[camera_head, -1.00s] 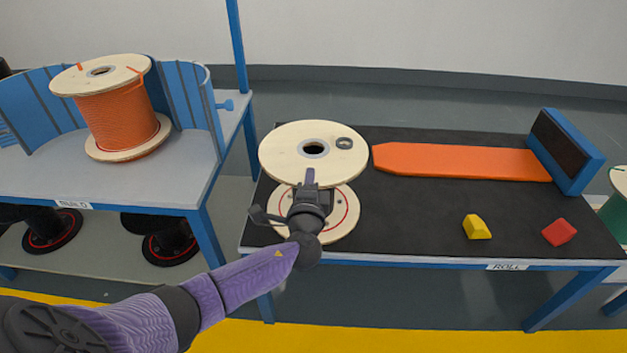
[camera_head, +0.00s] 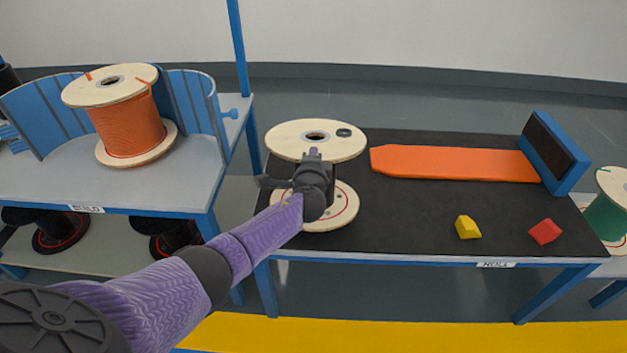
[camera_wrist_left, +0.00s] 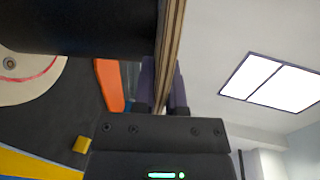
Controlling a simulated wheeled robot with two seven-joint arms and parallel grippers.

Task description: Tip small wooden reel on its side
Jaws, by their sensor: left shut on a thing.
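The small wooden reel (camera_head: 290,137) is on the black-topped table, with a pale upper flange, a centre hole and a lower flange (camera_head: 345,212) marked with a red ring. It appears tilted, its near side raised. My left gripper (camera_head: 313,157) is shut on the near rim of the upper flange. In the left wrist view the flange's plywood edge (camera_wrist_left: 172,45) runs between the fingers, with the dark core beside it and the lower flange (camera_wrist_left: 28,85) at left. My arm hides part of the lower flange. My right gripper is out of view.
An orange ramp (camera_head: 450,163) leads to a blue stop (camera_head: 553,152) on the right. Yellow (camera_head: 467,228) and red (camera_head: 545,232) blocks lie near the front of the table. An orange cable reel (camera_head: 128,125) stands on the left table. The black top (camera_head: 405,220) between reel and blocks is clear.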

